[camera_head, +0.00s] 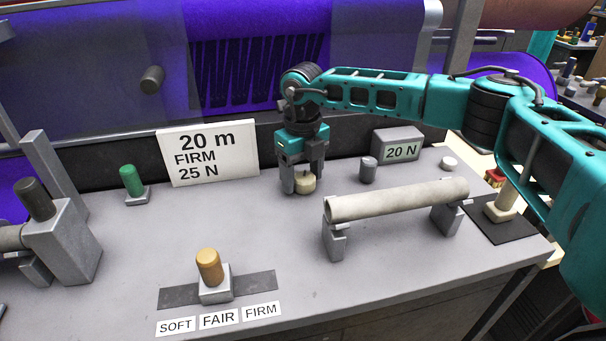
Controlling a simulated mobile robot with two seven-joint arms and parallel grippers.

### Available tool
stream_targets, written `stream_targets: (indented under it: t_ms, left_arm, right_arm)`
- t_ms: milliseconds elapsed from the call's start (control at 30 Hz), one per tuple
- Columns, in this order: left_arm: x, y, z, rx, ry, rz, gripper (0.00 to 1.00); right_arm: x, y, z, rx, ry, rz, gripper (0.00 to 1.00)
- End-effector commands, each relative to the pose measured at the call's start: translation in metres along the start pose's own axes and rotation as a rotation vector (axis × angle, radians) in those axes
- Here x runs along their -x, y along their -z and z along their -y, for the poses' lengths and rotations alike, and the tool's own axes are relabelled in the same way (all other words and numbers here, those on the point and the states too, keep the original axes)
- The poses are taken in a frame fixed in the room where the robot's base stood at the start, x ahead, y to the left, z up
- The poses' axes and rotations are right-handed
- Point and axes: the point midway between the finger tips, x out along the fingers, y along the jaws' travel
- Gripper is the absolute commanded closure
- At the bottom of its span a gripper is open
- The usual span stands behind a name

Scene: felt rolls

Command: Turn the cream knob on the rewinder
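The cream knob (305,183) is a small, short round knob on the grey top of the rewinder (150,265). My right gripper (302,184) points straight down over it, with a finger on either side of the knob. The fingers hide part of the knob's sides, and they look closed against it. A grey display box (398,145) reading "20 N" stands to the right of the knob. My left gripper is not in view.
A sign (208,152) reads "20 m FIRM 25 N". A pale tube (398,200) lies on two grey supports in front right. An orange-topped lever (209,267) stands above SOFT, FAIR and FIRM labels. A green-topped lever (131,181) stands left. Purple felt (260,50) hangs behind.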

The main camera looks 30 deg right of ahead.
Motion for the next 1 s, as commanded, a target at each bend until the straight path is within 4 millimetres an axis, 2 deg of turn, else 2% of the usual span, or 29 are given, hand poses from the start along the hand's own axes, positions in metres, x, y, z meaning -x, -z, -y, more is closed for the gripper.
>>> stream_targets:
  t_ms: [100, 300, 433, 567, 800, 1000]
  left_arm:
    - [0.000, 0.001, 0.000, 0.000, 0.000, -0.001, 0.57]
    - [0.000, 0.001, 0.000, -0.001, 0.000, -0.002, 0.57]
    - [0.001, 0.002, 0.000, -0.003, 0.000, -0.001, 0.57]
    - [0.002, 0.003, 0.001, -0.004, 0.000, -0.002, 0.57]
    - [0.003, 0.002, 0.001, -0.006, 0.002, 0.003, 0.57]
    - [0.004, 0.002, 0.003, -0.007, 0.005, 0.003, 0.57]
  right_arm:
    - [-0.001, 0.001, 0.000, 0.001, 0.000, -0.004, 0.25]
    - [-0.001, 0.002, 0.000, 0.001, 0.000, -0.007, 0.25]
    - [0.008, 0.002, 0.000, 0.001, 0.000, -0.007, 0.25]
    - [0.030, 0.001, 0.000, 0.000, -0.001, -0.003, 0.25]
    - [0.084, 0.000, 0.000, 0.001, 0.000, -0.003, 0.25]
    - [0.116, 0.000, 0.000, 0.001, 0.001, -0.004, 0.25]
